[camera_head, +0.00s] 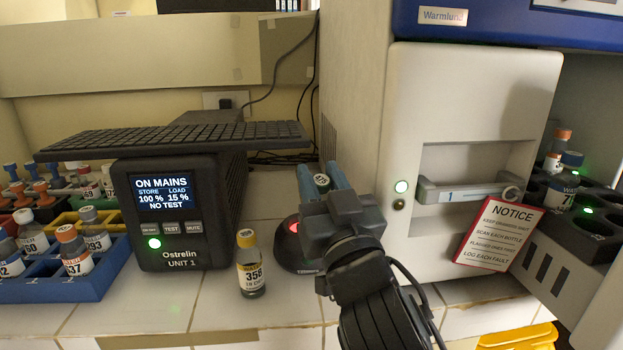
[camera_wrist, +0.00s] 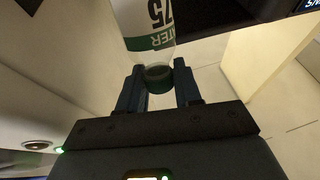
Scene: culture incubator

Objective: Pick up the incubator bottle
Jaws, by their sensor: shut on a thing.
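My gripper (camera_head: 321,177) is in front of the incubator's left side, near a round black device with a red light (camera_head: 294,228). It is shut on a bottle whose dark cap (camera_head: 322,181) shows between the fingers; my gripper hides the rest of it in the head view. In the wrist view my gripper (camera_wrist: 158,72) has its fingers on both sides of the dark green cap (camera_wrist: 158,79). That bottle has a white and green label (camera_wrist: 143,22) reading 75 and part of WATER. I cannot tell whether its base touches anything.
The incubator (camera_head: 470,110) stands right, with an open rack (camera_head: 597,238) of bottles and a notice (camera_head: 500,233). A yellow-capped bottle marked 358 (camera_head: 251,275) stands left of the round device. The power unit (camera_head: 182,215), a keyboard (camera_head: 175,140) and a blue bottle rack (camera_head: 100,283) are further left.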

